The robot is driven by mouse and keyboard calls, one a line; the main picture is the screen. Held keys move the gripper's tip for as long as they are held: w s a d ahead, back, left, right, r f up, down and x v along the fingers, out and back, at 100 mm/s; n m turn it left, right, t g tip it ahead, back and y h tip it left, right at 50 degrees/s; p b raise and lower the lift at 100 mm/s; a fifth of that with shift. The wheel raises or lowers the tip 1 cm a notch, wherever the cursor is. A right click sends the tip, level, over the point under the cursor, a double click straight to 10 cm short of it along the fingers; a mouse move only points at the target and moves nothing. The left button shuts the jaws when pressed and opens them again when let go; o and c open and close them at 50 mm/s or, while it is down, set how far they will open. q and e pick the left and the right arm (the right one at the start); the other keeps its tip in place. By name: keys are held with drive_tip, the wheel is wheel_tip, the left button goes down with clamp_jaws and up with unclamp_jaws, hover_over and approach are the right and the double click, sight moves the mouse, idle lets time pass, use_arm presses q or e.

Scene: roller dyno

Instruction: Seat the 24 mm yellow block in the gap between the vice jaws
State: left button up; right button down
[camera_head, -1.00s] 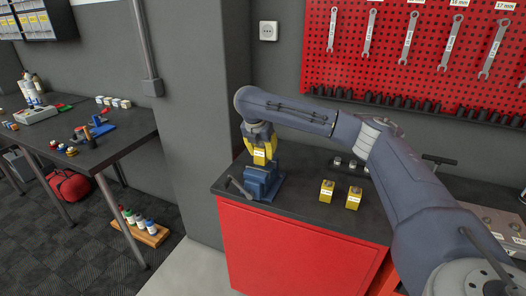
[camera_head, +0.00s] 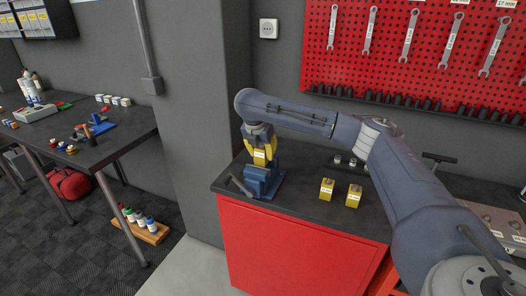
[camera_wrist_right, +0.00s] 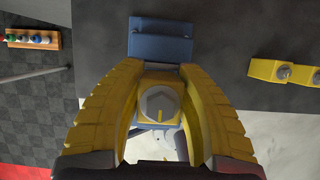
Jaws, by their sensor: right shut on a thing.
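The blue vice (camera_head: 262,182) stands on the dark top of the red cabinet, near its left end, with a bar handle at its left. My right gripper (camera_head: 261,158) is right above the vice and shut on a yellow block (camera_head: 259,156) with a white label. In the right wrist view the block (camera_wrist_right: 160,103) sits between the yellow fingers of the right gripper (camera_wrist_right: 158,105), a grey hex piece on its top. The blue vice (camera_wrist_right: 160,45) shows beyond it. Whether the block's lower end is inside the jaw gap is hidden. My left gripper is out of view.
Two more yellow labelled blocks (camera_head: 327,190) and (camera_head: 353,196) stand on the cabinet top (camera_head: 300,207) to the right of the vice. A grey wall (camera_head: 200,110) rises to the left. A red pegboard (camera_head: 400,60) with wrenches hangs behind.

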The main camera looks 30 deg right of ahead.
drive_tip(key=shift+f, duration=1.3)
drive_tip(key=shift+c, duration=2.1)
unclamp_jaws()
drive_tip(key=shift+f, duration=0.1)
drive_tip(key=shift+r, duration=3.55)
